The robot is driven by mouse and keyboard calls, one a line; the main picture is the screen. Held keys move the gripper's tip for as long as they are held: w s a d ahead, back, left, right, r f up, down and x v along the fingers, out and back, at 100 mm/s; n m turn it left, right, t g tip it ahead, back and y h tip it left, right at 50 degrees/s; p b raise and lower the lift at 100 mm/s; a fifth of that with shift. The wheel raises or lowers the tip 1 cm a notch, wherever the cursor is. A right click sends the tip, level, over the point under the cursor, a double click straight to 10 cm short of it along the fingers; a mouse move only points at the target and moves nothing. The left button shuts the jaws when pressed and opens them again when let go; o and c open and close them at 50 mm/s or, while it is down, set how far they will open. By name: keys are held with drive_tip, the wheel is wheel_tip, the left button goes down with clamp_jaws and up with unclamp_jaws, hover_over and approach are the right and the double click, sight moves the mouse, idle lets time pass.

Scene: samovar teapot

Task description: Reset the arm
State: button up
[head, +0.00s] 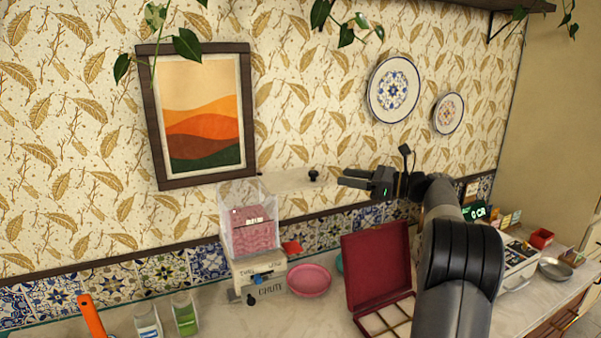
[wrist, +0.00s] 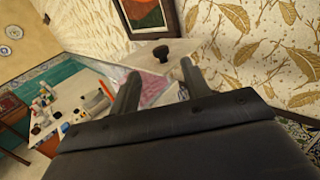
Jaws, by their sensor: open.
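My gripper (head: 354,182) is raised above the counter at the right of the middle in the head view, pointing left. Its two fingers are apart with nothing gripped between them. It also shows in the wrist view (wrist: 157,80), where the fingers point toward a pale panel with a dark knob (wrist: 161,53). In the head view the dark knob (head: 313,175) and the pale panel (head: 290,181) are left of the fingertips and apart from them. My arm hides part of the counter and wall behind it.
A clear dispenser (head: 248,228) with pink contents stands on the counter (head: 215,325). Beside it are a pink plate (head: 309,280) and an open red box (head: 377,262). Bottles (head: 184,314) stand at the left.

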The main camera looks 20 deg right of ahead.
sight(313, 172)
drive_tip(key=p+x, duration=0.2)
drive_tip(key=x, duration=0.8)
drive_tip(key=shift+w+a, duration=0.15)
drive_tip(key=shift+f, duration=0.1)
